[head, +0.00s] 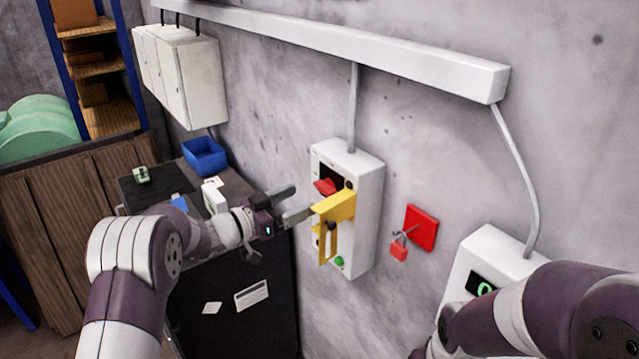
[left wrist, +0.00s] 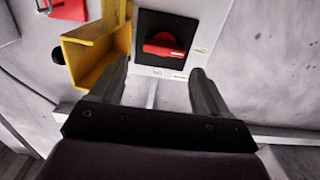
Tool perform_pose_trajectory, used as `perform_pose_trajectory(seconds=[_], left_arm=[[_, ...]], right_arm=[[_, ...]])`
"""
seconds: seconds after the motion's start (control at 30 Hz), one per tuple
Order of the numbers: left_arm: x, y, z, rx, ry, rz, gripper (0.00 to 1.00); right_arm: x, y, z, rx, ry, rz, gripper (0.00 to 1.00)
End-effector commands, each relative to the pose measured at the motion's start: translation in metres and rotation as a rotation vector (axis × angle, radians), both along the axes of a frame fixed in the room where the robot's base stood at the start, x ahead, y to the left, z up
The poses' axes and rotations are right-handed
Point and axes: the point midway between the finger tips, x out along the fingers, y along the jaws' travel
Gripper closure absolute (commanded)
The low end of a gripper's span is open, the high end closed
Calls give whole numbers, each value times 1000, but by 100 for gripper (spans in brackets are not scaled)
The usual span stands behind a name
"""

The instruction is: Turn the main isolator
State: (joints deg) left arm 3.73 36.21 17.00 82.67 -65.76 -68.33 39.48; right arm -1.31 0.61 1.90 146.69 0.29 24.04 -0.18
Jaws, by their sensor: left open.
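The main isolator is a white wall box (head: 367,177) with a red rotary handle (head: 325,187) on a black plate near its top. The handle also shows in the left wrist view (left wrist: 166,45), lying roughly crosswise. A yellow bracket (head: 335,207) sticks out from the box beside and below the handle; it shows at the left in the left wrist view (left wrist: 92,55). My left gripper (head: 297,202) is open in front of the box, its fingers apart, with the handle beyond the gap between them and not touched. My right gripper is out of view; only my right arm shows.
A red wall plate (head: 421,228) with a red padlock (head: 399,251) hangs right of the box. A white box with a green display (head: 484,290) is at lower right. A dark cabinet (head: 240,325) with a blue bin (head: 205,157) stands at left.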

Motion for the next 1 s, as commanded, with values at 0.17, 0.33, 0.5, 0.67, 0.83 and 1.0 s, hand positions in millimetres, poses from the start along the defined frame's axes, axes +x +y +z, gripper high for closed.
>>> perform_pose_trajectory(seconds=[0.17,0.33,0.5,0.67,0.83,1.0], left_arm=[[23,-33,4,1,1,0,23],[36,-50,3,0,-3,0,23],[40,-58,5,-2,-9,-1,23],[41,-58,7,-4,-13,0,23],[41,-58,9,-6,-15,1,59],[41,-58,9,-6,-16,0,100]], right_arm=[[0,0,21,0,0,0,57],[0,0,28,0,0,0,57],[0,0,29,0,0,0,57],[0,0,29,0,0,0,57],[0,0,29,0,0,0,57],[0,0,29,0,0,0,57]])
